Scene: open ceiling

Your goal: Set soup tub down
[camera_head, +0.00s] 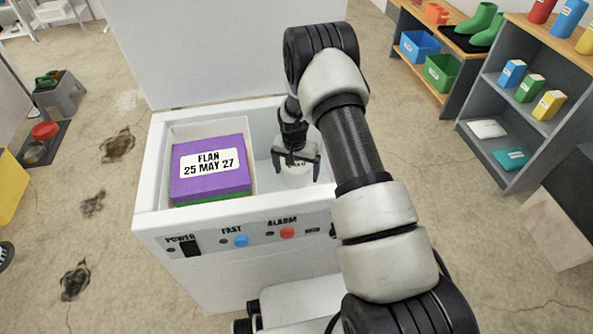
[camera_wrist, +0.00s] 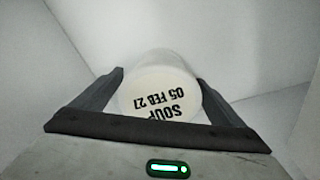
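The soup tub (camera_wrist: 160,88) is a white round tub; its lid reads "SOUP 05 FEB 27" upside down in the wrist view. In the head view the tub (camera_head: 297,174) is in the right part of the open white chest freezer (camera_head: 152,185), below my gripper. My gripper (camera_head: 297,160) points down into the freezer.
A purple box (camera_head: 210,168) labelled "FLAN 25 MAY 27" fills the freezer's left part, on top of something green. The freezer's raised lid (camera_head: 225,50) stands behind. A shelf unit (camera_head: 500,110) stands at the right. Pale walls surround the tub closely.

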